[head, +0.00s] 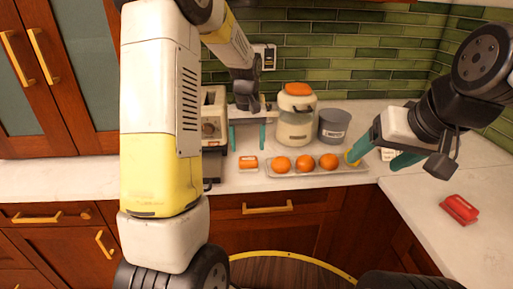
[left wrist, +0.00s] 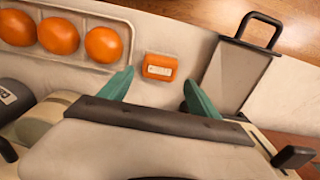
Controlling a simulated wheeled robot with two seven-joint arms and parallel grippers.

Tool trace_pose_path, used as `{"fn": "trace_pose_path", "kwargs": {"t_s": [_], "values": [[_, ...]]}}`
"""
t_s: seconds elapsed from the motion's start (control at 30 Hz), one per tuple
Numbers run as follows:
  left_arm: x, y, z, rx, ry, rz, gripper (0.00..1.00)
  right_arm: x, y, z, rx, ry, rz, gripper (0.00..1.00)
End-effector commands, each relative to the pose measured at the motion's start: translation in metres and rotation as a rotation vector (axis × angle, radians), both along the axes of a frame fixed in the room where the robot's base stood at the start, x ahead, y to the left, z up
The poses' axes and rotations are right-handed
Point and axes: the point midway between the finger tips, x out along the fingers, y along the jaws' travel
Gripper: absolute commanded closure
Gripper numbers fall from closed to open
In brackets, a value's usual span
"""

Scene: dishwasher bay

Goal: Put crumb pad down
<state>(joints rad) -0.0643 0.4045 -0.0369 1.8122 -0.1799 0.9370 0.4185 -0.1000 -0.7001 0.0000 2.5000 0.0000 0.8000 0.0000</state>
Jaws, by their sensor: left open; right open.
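A small orange block with a white label (head: 248,162), perhaps the crumb pad, lies on the counter left of the fruit tray. It also shows in the left wrist view (left wrist: 158,62), between and beyond the fingertips. My left gripper (head: 247,148) is open and empty above it, fingers pointing down and apart from it. My right gripper (head: 374,163) is open at the right end of the fruit tray, one finger by a yellow item there. A red pad (head: 460,209) lies on the right counter, away from both grippers.
The tray (head: 310,172) holds three oranges. A toaster (head: 213,118) stands left, with a grey flat tray with a black handle (left wrist: 240,68) beside the block. A lidded jar (head: 296,125) and grey pot (head: 334,125) stand behind. The right counter is mostly clear.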

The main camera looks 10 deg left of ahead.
Motion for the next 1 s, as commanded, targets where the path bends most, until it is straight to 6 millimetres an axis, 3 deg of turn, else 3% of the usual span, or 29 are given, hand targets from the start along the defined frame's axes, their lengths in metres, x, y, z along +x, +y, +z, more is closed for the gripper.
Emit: {"fn": "trace_pose_path", "kwargs": {"t_s": [0.2,0.47,0.57,0.8,1.0], "values": [[0.001,0.0,0.041,-0.001,-0.003,0.0,0.28,0.0,0.0,0.0,0.0,0.0,0.0,0.28],[-0.009,0.0,0.068,-0.009,-0.022,-0.012,0.28,0.0,0.0,0.0,0.0,0.0,0.0,0.28],[-0.03,-0.001,0.091,-0.029,-0.074,-0.041,0.28,0.0,0.0,0.0,0.0,0.0,0.0,0.28],[-0.117,-0.007,0.146,-0.084,-0.269,-0.156,0.28,0.0,0.0,0.0,0.0,0.0,0.0,0.28],[-0.189,-0.015,0.161,-0.105,-0.435,-0.251,0.28,0.0,0.0,0.0,0.0,0.0,0.0,0.28]]}}
